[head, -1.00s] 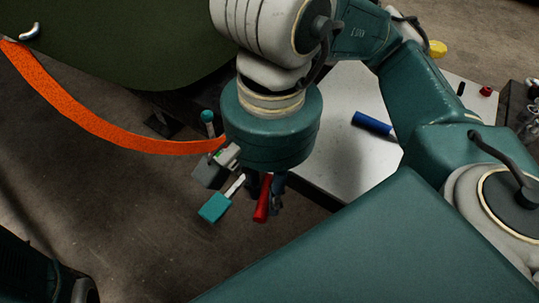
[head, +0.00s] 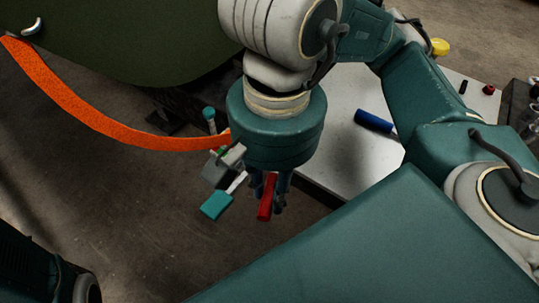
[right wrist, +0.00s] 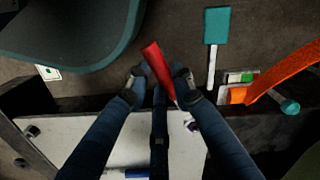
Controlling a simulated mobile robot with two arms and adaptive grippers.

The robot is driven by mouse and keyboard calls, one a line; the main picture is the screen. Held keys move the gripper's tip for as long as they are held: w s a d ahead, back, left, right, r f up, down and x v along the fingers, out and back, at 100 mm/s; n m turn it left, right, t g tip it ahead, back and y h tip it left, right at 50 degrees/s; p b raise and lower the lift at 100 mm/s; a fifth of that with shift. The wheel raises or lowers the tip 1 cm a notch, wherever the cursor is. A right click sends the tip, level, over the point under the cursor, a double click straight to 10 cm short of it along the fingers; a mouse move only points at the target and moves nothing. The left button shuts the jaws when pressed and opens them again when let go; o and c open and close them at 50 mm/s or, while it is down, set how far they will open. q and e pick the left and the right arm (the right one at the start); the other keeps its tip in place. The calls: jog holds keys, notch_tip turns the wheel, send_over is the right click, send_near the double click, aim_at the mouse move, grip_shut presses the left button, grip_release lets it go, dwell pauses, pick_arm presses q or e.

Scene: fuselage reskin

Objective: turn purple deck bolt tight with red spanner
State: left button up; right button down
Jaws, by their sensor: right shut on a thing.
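The red spanner (head: 267,197) is in my right gripper (head: 269,186), below the wrist at the table's left edge. In the right wrist view, my right gripper (right wrist: 160,84) is shut on the red spanner (right wrist: 157,62). The red handle slants up and left between the fingertips, and its thin pale shaft runs down toward the right finger. A small purple piece, seemingly the purple deck bolt (right wrist: 193,126), shows just right of that finger. I cannot tell whether the spanner touches it. The bolt is hidden in the head view. My left gripper is out of view.
A white table (head: 345,105) holds a blue-handled tool (head: 374,121). A teal-handled tool (head: 215,206) and a small grey block (head: 214,173) are left of the gripper. An orange strip (head: 90,121) hangs from the dark green panel (head: 130,40) at the upper left.

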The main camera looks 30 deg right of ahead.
jog(key=shift+r, duration=0.2)
dwell(0.4)
jog(key=shift+r+p, duration=0.75)
jog(key=shift+r, duration=0.1)
jog(key=shift+r, duration=0.1)
notch_tip(320, 180, up, 5)
jog(key=p, duration=0.4)
